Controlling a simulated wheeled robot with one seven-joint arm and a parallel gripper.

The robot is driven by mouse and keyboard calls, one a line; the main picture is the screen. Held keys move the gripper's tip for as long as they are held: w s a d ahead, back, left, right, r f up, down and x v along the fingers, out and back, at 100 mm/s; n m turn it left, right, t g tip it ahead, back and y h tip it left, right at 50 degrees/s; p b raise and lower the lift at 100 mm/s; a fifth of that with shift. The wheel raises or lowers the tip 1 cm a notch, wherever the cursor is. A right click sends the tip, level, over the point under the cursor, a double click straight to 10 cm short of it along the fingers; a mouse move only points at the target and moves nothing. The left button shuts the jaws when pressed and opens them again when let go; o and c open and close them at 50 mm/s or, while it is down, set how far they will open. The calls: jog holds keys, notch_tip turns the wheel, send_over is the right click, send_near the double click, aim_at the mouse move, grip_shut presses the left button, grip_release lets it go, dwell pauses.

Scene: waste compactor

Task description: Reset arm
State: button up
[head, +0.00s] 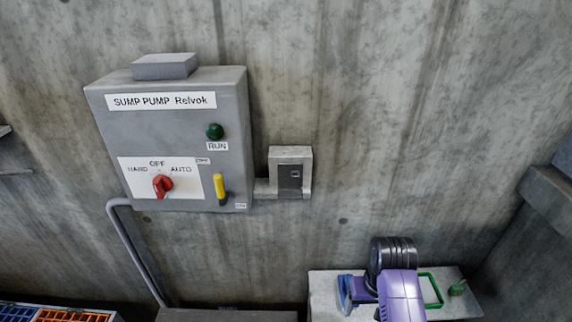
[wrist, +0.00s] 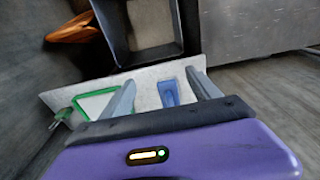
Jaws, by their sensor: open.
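My arm (head: 398,290), purple with a black ringed joint, reaches in at the lower right of the head view, over a pale ledge (head: 325,283). My gripper (wrist: 163,88) shows in the wrist view with its two grey fingers wide apart and nothing held. In that picture a blue object (wrist: 168,92) on the pale surface appears between the fingers, and a green-edged frame (wrist: 84,100) lies left of them. The head view hides the fingertips behind the arm.
A grey sump pump box (head: 180,90) with a red knob (head: 162,185) and yellow lever (head: 220,187) hangs on the concrete wall. A small switch box (head: 291,158) is beside it. Orange and blue grates (head: 55,313) lie lower left. A dark open bin (wrist: 118,42) shows in the wrist view.

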jog(key=w+d+r+t, duration=0.1)
jog(key=w+r+t, duration=0.4)
jog(key=w+t, duration=0.25)
jog(key=s+r+t, duration=0.2)
jog(key=s+r, duration=0.2)
jog(key=s, duration=1)
jog(key=s+r+t, duration=0.2)
jog(key=s+r, duration=0.1)
jog(key=s, duration=1.2)
jog(key=s+a+r+t+b, duration=0.1)
jog(key=s+r, duration=0.3)
jog(key=s, duration=1.1)
jog(key=shift+s+r+t, duration=0.15)
jog(key=shift+r+t, duration=0.15)
jog(key=shift+t, duration=0.35)
